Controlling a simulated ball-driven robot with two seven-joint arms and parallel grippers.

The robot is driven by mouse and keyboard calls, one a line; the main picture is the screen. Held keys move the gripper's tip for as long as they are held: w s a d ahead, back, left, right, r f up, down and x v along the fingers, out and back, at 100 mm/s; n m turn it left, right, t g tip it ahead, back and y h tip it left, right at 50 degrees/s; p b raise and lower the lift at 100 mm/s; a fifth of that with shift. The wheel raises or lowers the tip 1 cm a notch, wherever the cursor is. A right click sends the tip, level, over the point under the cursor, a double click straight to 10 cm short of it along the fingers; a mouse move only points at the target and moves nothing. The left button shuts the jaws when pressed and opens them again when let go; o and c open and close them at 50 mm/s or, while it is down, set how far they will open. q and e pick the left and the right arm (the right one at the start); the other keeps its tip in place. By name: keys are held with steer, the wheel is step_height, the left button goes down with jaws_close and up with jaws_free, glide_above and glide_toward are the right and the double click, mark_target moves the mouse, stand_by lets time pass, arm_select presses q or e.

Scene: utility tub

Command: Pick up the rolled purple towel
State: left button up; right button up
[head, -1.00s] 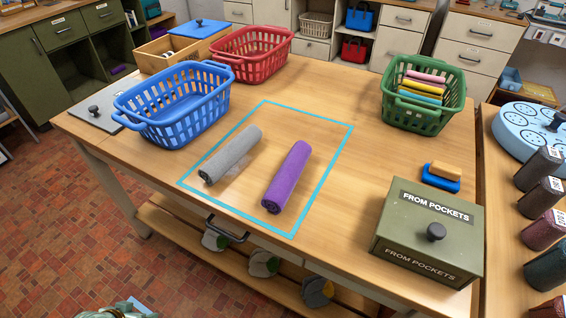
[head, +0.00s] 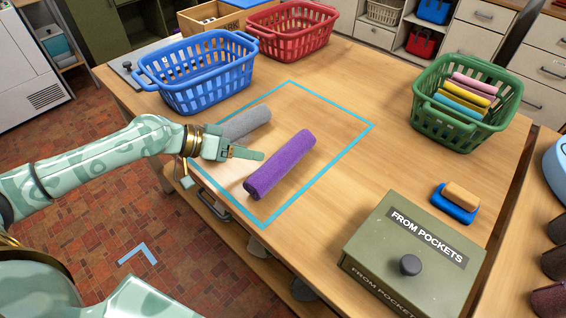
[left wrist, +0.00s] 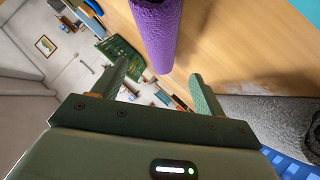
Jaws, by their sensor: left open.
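The rolled purple towel (head: 281,164) lies on the wooden table inside the turquoise tape outline in the head view. Its near end also shows in the left wrist view (left wrist: 157,35), ahead of the open fingers. My left gripper (head: 258,155) is just left of the purple towel and partly in front of a rolled grey towel (head: 247,122). In the left wrist view my left gripper (left wrist: 165,85) is open with nothing between its fingers. The grey towel shows at the right edge there (left wrist: 270,115). My right gripper is not in view.
A blue basket (head: 205,80) and a red basket (head: 295,35) stand at the back left. A green basket (head: 425,112) with folded cloths stands at the right. A green lidded box (head: 380,245) labelled FROM POCKETS and a sponge (head: 462,195) on a blue dish are at the front right.

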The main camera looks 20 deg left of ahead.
mark_target(271, 154)
arm_select(q)
steer(key=x, duration=0.3)
steer(key=b+x, duration=0.1)
steer(key=x, duration=0.4)
steer(key=shift+w, duration=0.25)
steer(key=shift+a, duration=0.1)
steer(key=c, duration=0.9)
steer(key=shift+r, duration=0.2)
